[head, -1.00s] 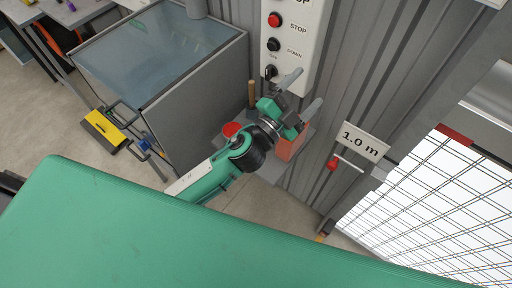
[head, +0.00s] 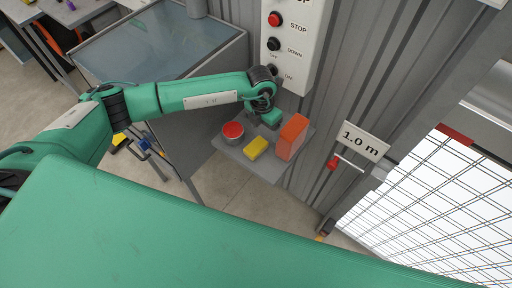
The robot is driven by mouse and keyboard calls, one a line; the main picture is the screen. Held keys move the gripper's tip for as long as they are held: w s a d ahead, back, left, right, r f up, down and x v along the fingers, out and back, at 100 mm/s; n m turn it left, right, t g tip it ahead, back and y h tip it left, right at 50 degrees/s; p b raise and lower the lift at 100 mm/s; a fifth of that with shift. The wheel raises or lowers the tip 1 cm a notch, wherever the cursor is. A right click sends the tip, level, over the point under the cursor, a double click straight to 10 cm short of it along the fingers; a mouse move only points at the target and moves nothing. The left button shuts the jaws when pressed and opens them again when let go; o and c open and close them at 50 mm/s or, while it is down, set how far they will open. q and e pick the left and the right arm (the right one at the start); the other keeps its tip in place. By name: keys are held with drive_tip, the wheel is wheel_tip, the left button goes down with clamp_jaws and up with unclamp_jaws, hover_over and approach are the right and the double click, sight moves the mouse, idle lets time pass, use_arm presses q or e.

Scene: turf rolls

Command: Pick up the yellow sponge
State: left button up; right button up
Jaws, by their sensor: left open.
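The yellow sponge (head: 257,148) lies on a small grey shelf (head: 262,170) below the control panel, between a red-topped can and an orange block. My left arm reaches in from the left. My left gripper (head: 270,119) points down over the back of the shelf, just behind the sponge and apart from it in the picture. It is open and appears empty; its fingertips are hard to make out. My right gripper is not in view.
The red-topped can (head: 233,131) stands left of the sponge, and the orange block (head: 292,137) stands upright to its right. The control panel (head: 292,48) is on the corrugated wall behind.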

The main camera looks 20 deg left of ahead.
use_arm(q)
drive_tip(key=a, duration=0.2)
drive_tip(key=y+b, duration=0.1)
drive_tip(key=b, duration=0.4)
hover_over(256, 145)
drive_tip(key=f, duration=0.5)
drive_tip(key=d+f, duration=0.1)
drive_tip(key=f, duration=0.2)
drive_tip(key=shift+s+f, duration=0.1)
drive_tip(key=shift+f, duration=0.1)
drive_tip(key=f+b, duration=0.1)
drive_tip(key=f, duration=0.1)
drive_tip(key=a+f+b, duration=0.1)
drive_tip(key=f, duration=0.1)
drive_tip(key=shift+f, duration=0.7)
drive_tip(key=shift+r, duration=0.1)
drive_tip(key=c, duration=1.1)
